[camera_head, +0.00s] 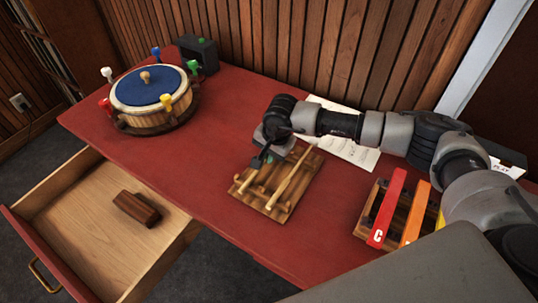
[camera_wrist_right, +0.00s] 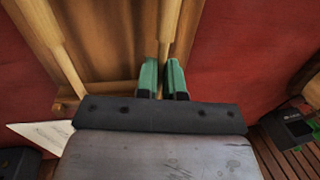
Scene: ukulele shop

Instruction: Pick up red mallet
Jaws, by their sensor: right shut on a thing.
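A wooden rack (camera_head: 274,208) on the red desk holds light wooden mallets, and no red mallet head can be made out. My right gripper (camera_head: 258,163) is over the rack's left part. In the wrist view its green fingers (camera_wrist_right: 164,80) are shut on a thin wooden mallet handle (camera_wrist_right: 168,35). The held mallet's head is not visible. A second mallet (camera_head: 290,182) lies on the rack to the right, and its handle shows at left in the wrist view (camera_wrist_right: 46,35). My left gripper is not in view.
A round drum (camera_head: 150,97) with coloured pegs stands at the back left, near a dark box (camera_head: 199,55). Sheet paper (camera_head: 345,148) lies behind the rack. Coloured chime bars (camera_head: 388,207) are at right. An open drawer (camera_head: 95,215) at left holds a brown block (camera_head: 137,208).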

